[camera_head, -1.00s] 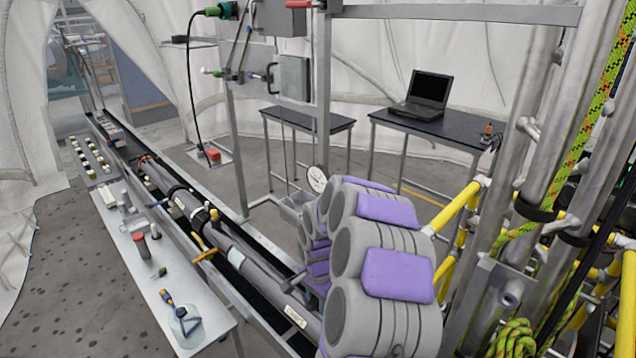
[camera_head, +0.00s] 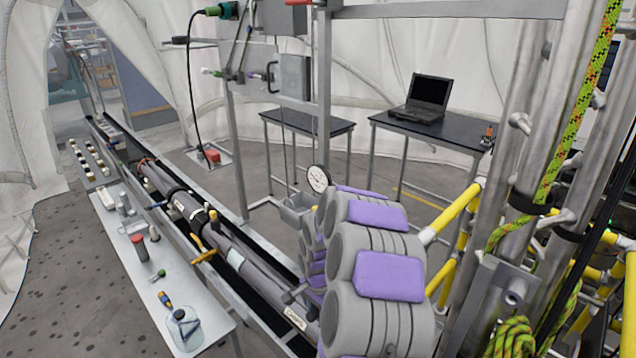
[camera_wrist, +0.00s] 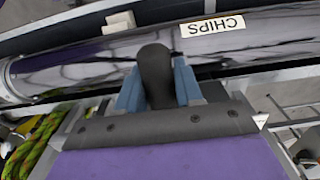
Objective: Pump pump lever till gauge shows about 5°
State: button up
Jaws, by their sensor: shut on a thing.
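In the wrist view my gripper (camera_wrist: 158,82) has its two blue-grey fingers shut on a dark rounded handle, apparently the pump lever (camera_wrist: 154,70). The handle's top stands out past the fingertips, in front of the grey pipe labelled CHIPS. In the head view my grey and purple arm hides the gripper and most of the lever. The round white gauge (camera_head: 318,179) stands just behind the upper end of my arm. Its dial is too small for me to read the needle.
The long grey pipe (camera_head: 230,250) lies in a trough, with a yellow-handled valve (camera_head: 203,257) on it. A side bench (camera_head: 150,270) holds a jug and small tools. Yellow rails and ropes stand close to my arm's right. A laptop (camera_head: 428,96) sits on a back table.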

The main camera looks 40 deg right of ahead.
jog(key=shift+d+r+p, duration=0.15)
jog(key=shift+r+p, duration=0.2)
jog(key=shift+r, duration=1.15)
jog(key=shift+d+r+p, duration=0.1)
jog(key=shift+r+p, duration=0.2)
jog(key=shift+r, duration=1.15)
jog(key=shift+r, duration=0.1)
jog(key=shift+w+d+r+p, duration=0.1)
jog(key=shift+d+r+p, duration=0.25)
jog(key=shift+r, duration=0.8)
jog(key=shift+w+d+r+p, duration=0.1)
jog(key=shift+d+r, duration=0.4)
jog(key=shift+r, duration=0.65)
jog(key=shift+s+a+f, duration=0.1)
